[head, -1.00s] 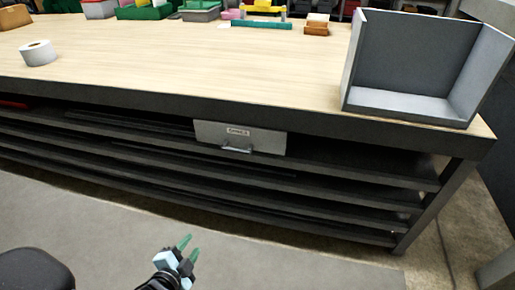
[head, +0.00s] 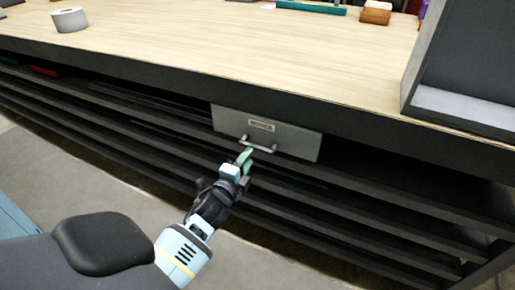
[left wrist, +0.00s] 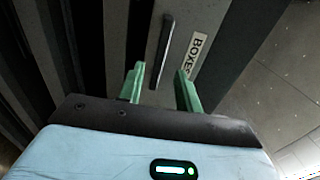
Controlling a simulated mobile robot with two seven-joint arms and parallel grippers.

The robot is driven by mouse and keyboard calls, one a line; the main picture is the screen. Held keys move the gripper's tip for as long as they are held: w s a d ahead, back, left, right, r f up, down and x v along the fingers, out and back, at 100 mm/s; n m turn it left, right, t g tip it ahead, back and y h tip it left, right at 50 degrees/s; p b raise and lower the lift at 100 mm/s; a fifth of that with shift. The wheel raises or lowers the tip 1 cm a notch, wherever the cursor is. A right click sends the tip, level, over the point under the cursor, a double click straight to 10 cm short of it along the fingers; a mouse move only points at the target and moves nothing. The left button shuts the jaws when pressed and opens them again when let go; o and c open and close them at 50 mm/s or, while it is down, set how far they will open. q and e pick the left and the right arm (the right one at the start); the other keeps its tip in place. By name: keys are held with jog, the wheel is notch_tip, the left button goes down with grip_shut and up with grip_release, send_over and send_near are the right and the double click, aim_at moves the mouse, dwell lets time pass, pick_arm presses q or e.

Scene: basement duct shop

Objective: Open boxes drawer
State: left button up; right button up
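The boxes drawer (head: 290,138) is a grey front with a label and a bar handle (head: 258,146), set under the workbench top. It looks shut. In the left wrist view the drawer front (left wrist: 205,25) shows its "BOXES" label, with the dark handle (left wrist: 167,45) running up the picture. My left gripper (head: 245,158) is just in front of and below the handle in the head view. Its two green fingers (left wrist: 160,85) are apart with nothing between them, and the handle lies ahead of the gap. My right gripper is in neither view.
The workbench top (head: 200,50) carries a tape roll (head: 69,19), a brown block (head: 376,12) and a grey open-sided box (head: 470,70) at the right. Dark shelves (head: 400,205) run below the drawer. The grey floor (head: 290,255) in front is clear.

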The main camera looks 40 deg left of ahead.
aim_at(255, 149)
pick_arm(q)
jog(key=b+x, duration=0.1)
jog(key=x, duration=0.4)
jog(key=shift+f, duration=0.1)
jog(key=shift+w+a, duration=0.1)
jog(key=shift+w, duration=0.6)
jog(key=shift+c, duration=0.2)
jog(key=c, duration=0.7)
grip_shut()
